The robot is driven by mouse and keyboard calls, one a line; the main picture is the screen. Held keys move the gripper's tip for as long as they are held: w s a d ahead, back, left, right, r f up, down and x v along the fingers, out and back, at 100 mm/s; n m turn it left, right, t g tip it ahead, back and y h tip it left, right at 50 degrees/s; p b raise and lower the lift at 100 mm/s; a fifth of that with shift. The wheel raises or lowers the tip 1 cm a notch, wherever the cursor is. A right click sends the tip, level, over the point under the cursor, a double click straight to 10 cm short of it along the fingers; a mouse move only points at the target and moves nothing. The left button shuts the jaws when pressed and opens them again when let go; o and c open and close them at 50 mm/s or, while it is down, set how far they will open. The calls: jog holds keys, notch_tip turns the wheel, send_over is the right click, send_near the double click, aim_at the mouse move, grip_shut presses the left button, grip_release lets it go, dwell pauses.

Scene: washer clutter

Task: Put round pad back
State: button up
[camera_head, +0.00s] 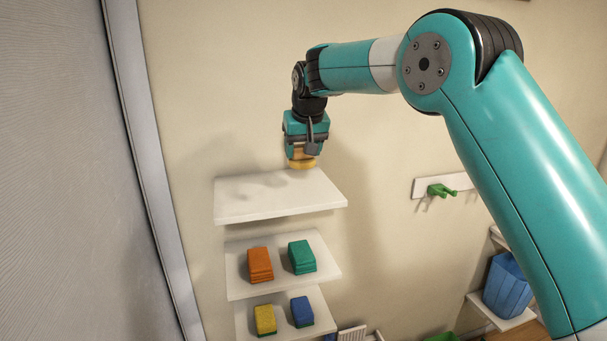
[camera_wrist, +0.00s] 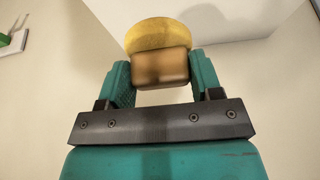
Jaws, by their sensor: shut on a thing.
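The round pad (camera_head: 303,163) has a yellow round face and a brown block-like grip. My gripper (camera_head: 301,150) is shut on the brown grip, with the yellow face pointing down. The pad is over the bare top white shelf (camera_head: 270,205), near its back right part; I cannot tell whether it touches the shelf. In the wrist view the pad (camera_wrist: 163,36) sits between the two teal fingers of my gripper (camera_wrist: 160,78), with part of the white shelf (camera_wrist: 215,20) behind it.
Lower shelves hold an orange block (camera_head: 260,265), a green block (camera_head: 302,257), a yellow block (camera_head: 265,319) and a blue block (camera_head: 302,311). A green hook (camera_head: 441,190) is on the wall at right. A blue bin (camera_head: 507,287) stands at lower right. A grey panel (camera_head: 60,180) borders the left.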

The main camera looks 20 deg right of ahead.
jog(key=shift+f+p, duration=1.1)
jog(key=shift+f, duration=2.3)
jog(key=o, duration=0.8)
jog(key=shift+f, duration=0.1)
jog(key=shift+o, duration=0.2)
